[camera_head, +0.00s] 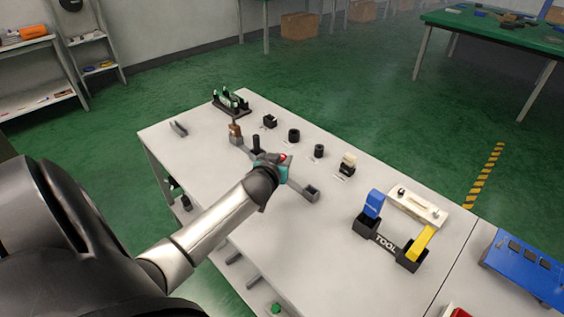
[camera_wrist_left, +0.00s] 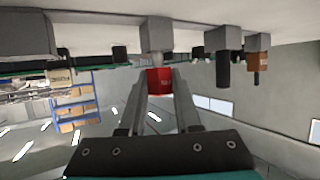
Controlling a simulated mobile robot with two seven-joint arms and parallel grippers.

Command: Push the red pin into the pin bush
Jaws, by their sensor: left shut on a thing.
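The red pin (camera_head: 283,157) is at the tip of my left gripper (camera_head: 281,160), above the white table. In the left wrist view the red pin (camera_wrist_left: 159,82) sits between the two grey fingers, which are shut on it. A grey fixture (camera_wrist_left: 157,40) with a narrower end is directly behind the pin in that view. I cannot tell whether this is the pin bush or how far the pin is in it. The gripper hides part of the fixture in the head view. My right gripper is not in view.
A black cylinder (camera_head: 256,143) and a brown part (camera_head: 235,131) stand close by on the left. A grey square-ended bar (camera_head: 311,192) extends to the right. A tool holder (camera_head: 386,243) with blue and yellow handles stands farther right.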

